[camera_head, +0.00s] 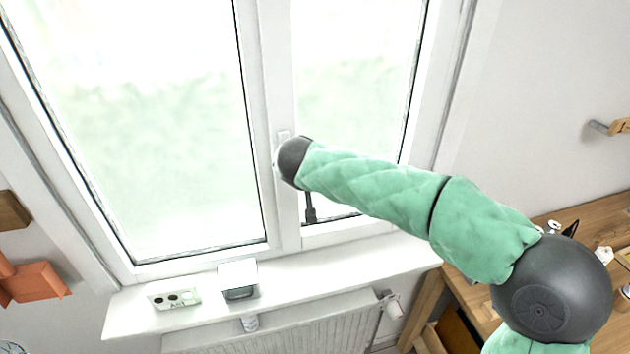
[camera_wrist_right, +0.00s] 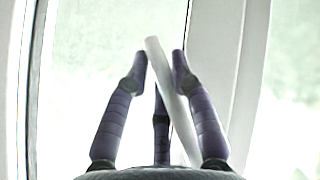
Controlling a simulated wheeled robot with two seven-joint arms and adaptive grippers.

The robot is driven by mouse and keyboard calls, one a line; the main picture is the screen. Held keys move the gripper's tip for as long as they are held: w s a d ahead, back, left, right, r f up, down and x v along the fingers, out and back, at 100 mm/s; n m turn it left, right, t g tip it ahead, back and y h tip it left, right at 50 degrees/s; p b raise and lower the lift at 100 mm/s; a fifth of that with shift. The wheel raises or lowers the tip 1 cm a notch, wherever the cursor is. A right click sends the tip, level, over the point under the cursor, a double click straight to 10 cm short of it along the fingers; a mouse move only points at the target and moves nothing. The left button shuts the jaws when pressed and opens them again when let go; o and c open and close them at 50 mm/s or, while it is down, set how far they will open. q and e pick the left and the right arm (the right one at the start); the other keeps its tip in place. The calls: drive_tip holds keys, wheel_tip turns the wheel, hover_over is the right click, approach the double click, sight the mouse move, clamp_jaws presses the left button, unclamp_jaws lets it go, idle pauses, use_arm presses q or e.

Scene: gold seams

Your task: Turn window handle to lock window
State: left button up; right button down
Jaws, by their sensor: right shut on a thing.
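The white window handle (camera_wrist_right: 172,95) shows in the right wrist view as a slim, slightly tilted bar between the purple fingers of my right gripper (camera_wrist_right: 160,57). The gripper is shut on it near the handle's upper end in that view. In the head view, my green right arm reaches to the middle post of the white window (camera_head: 268,90), and its dark wrist covers most of the handle. A dark finger of my right gripper (camera_head: 309,207) shows below the wrist. Both window panes look closed against the frame. My left gripper is not in view.
A white sill (camera_head: 330,265) runs below the window, with a socket panel (camera_head: 174,299) and a small white-and-grey box (camera_head: 238,280) on it. A radiator (camera_head: 300,325) is underneath. A wooden desk (camera_head: 590,225) stands at the right, and orange-brown items (camera_head: 32,282) are at the left.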

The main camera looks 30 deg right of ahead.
drive_tip(key=shift+w+a+f+m+t+y+b, duration=0.15)
drive_tip(key=shift+a+f+m+y+b, duration=0.1)
drive_tip(key=shift+a+m+y+b, duration=0.35)
drive_tip(key=shift+w+a+f+m+t+y+b, duration=0.15)
drive_tip(key=shift+a+f+m+t+y+b, duration=0.1)
drive_tip(key=shift+a+y+b, duration=0.45)
drive_tip(key=shift+w+a+f+m+t+y+b, duration=0.1)
drive_tip(key=shift+w+a+f+m+y+b, duration=0.1)
drive_tip(key=shift+a+m+y+b, duration=0.45)
drive_tip(key=shift+a+y, duration=0.1)
drive_tip(key=shift+y, duration=0.35)
drive_tip(key=c, duration=1)
unclamp_jaws()
drive_tip(key=shift+v, duration=4.05)
drive_tip(key=shift+f, duration=0.1)
